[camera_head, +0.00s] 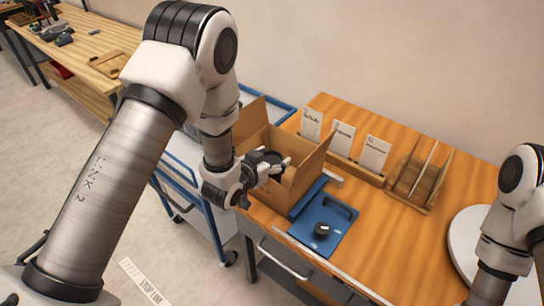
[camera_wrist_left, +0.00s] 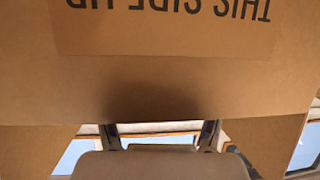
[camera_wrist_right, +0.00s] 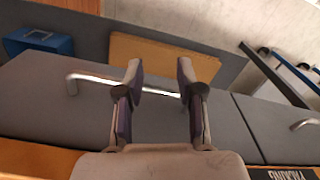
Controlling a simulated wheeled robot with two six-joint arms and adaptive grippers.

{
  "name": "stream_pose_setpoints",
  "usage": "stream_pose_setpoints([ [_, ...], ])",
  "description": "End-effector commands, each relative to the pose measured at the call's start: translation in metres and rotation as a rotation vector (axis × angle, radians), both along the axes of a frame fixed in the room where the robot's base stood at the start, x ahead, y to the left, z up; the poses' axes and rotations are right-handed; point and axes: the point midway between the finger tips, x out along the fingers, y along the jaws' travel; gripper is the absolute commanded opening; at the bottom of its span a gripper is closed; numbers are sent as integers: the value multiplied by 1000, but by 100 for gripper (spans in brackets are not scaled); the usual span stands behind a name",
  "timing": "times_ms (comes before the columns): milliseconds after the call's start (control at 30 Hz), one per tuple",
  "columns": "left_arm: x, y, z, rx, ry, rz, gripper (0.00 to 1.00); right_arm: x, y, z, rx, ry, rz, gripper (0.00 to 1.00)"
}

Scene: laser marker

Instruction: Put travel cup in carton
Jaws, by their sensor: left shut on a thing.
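An open cardboard carton (camera_head: 276,192) stands on the wooden table with its flaps up. Its wall with upside-down "THIS SIDE UP" lettering fills much of the left wrist view (camera_wrist_left: 160,75). My left gripper (camera_head: 277,165) is at the carton's opening, shut on a dark round thing (camera_head: 262,157) that seems to be the travel cup. Most of the cup is hidden by the gripper and carton; I cannot tell whether it touches the carton floor. In the right wrist view my right gripper (camera_wrist_right: 160,76) is open and empty, above grey drawer fronts.
A blue plate with a black knob (camera_head: 322,230) lies just right of the carton. Behind it are upright cards (camera_head: 343,138) and a wooden rack (camera_head: 419,183). A white round disc (camera_head: 466,236) is at the right. A blue cart (camera_head: 186,190) stands left of the table.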

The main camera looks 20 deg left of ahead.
Motion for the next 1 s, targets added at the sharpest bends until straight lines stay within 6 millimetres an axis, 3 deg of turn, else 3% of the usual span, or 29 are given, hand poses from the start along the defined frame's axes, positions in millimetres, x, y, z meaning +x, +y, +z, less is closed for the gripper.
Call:
stream_pose_setpoints([
  [167,0,0,-4,0,0,0,56,0,0,-4,0,0,0,37],
  [200,0,0,-4,0,1,0,74,0,0,-4,0,0,0,37],
  [267,0,0,-3,0,1,0,95,0,0,-3,0,0,0,37],
  [667,0,0,3,0,1,0,95,0,0,2,0,0,0,37],
  [833,-25,7,8,-2,2,3,95,0,0,-10,0,0,0,37],
  [1000,-69,17,25,-2,3,3,95,0,0,-23,0,0,0,37],
])
